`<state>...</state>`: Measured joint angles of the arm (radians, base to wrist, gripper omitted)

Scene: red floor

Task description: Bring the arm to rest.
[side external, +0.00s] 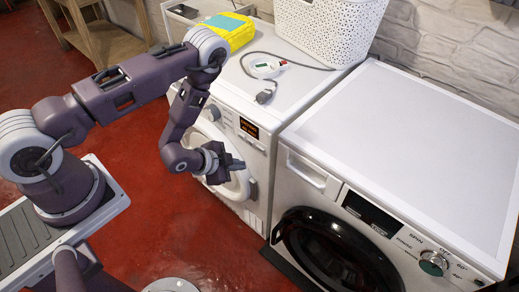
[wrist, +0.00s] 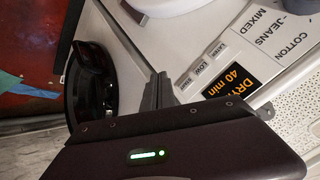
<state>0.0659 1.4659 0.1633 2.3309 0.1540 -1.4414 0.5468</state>
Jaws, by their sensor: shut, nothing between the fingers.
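My gripper (side external: 236,164) is shut and empty. In the side external view it hangs in front of the left white machine (side external: 290,52), close to its front panel and round door. I cannot tell whether it touches the machine. In the wrist view the closed fingers (wrist: 158,90) point toward the machine's front, beside the lit display (wrist: 232,80) and the printed labels. My arm reaches across from the left, bent downward at the elbow.
A second white machine (side external: 420,140) with a dark round door (side external: 335,255) stands at the right. A white basket (side external: 325,28), a yellow package (side external: 236,30) and a cabled device (side external: 265,67) are on the left machine. Red floor (side external: 150,225) is clear in front.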

